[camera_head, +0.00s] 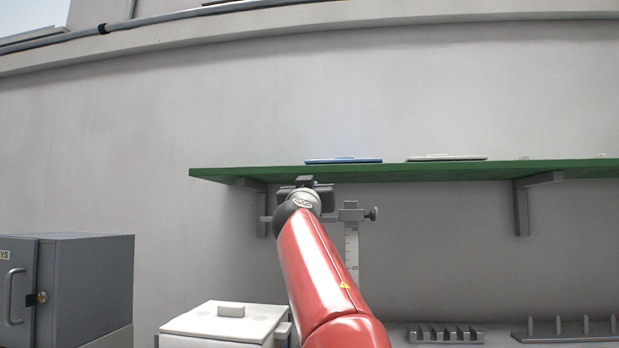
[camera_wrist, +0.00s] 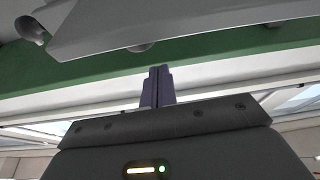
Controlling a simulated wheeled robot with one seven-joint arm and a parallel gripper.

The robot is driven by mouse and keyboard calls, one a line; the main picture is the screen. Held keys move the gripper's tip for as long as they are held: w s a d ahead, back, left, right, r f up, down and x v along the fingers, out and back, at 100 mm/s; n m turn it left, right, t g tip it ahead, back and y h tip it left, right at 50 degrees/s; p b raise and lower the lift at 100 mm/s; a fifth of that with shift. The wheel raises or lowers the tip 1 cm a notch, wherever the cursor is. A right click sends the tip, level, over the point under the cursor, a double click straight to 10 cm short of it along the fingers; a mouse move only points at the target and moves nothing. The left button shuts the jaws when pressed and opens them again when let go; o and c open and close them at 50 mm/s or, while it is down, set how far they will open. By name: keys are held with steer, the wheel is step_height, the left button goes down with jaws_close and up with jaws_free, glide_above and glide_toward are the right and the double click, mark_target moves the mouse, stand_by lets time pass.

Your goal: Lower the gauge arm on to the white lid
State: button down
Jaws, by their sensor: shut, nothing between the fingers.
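The gauge has an upright ruler-like scale (camera_head: 352,250) under the green shelf. Its grey slider (camera_head: 351,214) with a side knob (camera_head: 372,213) sits high on the scale, and the gauge arm (camera_head: 266,219) runs left from it, partly hidden behind my wrist. The white lid (camera_head: 230,319), with a small raised handle, lies well below and to the left. My gripper (camera_wrist: 158,72) is shut and empty, its fingers pointing up in the wrist view. A grey bar (camera_wrist: 170,25) with a round knob, likely gauge parts, crosses above them; contact cannot be told.
The green shelf (camera_head: 400,173) with blue (camera_head: 343,161) and pale flat items hangs close above my wrist, on brackets (camera_head: 522,205). A grey cabinet (camera_head: 85,285) stands at the left. Racks with pegs (camera_head: 445,334) stand lower right. The wall space right of the gauge is clear.

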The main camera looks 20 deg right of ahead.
steer(key=shift+d+f+b, duration=0.1)
steer(key=shift+f+b, duration=0.5)
steer(key=shift+f, duration=0.8)
step_height(320, 180, down, 15)
steer(key=b, duration=1.6)
steer(key=shift+r, duration=0.3)
